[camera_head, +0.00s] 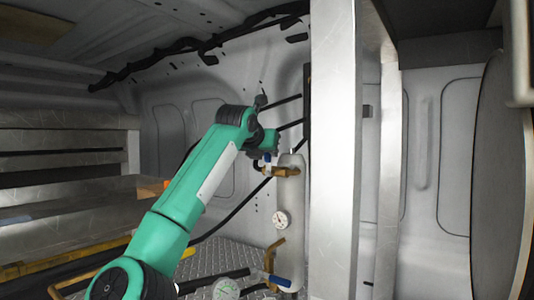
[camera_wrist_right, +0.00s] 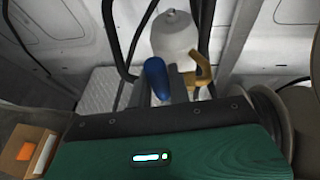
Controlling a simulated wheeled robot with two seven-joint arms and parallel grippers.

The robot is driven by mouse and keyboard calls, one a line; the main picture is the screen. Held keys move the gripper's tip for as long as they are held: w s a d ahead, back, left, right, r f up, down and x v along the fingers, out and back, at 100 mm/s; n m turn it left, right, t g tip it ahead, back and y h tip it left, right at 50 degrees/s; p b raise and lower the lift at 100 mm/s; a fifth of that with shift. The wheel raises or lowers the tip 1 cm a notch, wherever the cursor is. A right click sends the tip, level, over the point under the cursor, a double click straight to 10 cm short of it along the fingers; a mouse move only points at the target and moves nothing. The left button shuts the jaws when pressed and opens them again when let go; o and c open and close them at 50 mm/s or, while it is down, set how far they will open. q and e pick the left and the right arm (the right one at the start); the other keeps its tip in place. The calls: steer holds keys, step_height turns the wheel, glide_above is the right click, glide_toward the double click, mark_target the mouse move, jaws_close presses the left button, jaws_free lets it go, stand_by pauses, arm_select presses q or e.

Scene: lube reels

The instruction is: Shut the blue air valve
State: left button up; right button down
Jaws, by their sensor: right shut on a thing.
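A white upright tank (camera_head: 290,200) with a round gauge (camera_head: 282,220) stands against the back wall. A brass valve (camera_head: 285,172) with a blue handle (camera_head: 267,158) sits near its top. A second blue handle (camera_head: 279,281) is on brass pipework near its bottom. My right gripper (camera_head: 266,155) is at the upper valve, on its left side. In the right wrist view, the blue handle (camera_wrist_right: 156,77) stands between the fingers, and my right gripper (camera_wrist_right: 160,88) is shut on it. A brass fitting (camera_wrist_right: 200,70) and the tank's white rounded end (camera_wrist_right: 174,36) show beyond. My left gripper is not in view.
A bright metal post (camera_head: 333,150) stands just right of the tank. Metal shelves (camera_head: 60,145) are at the left. Black hoses (camera_head: 235,208) run along the wall behind the arm. A large round reel (camera_head: 500,180) is at the far right.

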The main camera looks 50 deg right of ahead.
steer(key=c, duration=1.3)
jaws_free()
steer(key=shift+a, duration=0.2)
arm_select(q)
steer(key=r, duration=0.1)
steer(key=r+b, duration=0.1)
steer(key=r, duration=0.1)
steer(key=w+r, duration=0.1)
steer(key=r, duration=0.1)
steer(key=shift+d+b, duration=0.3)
arm_select(e)
steer(key=v, duration=1.3)
steer(key=shift+a+r, duration=0.15)
steer(key=shift+a, duration=0.05)
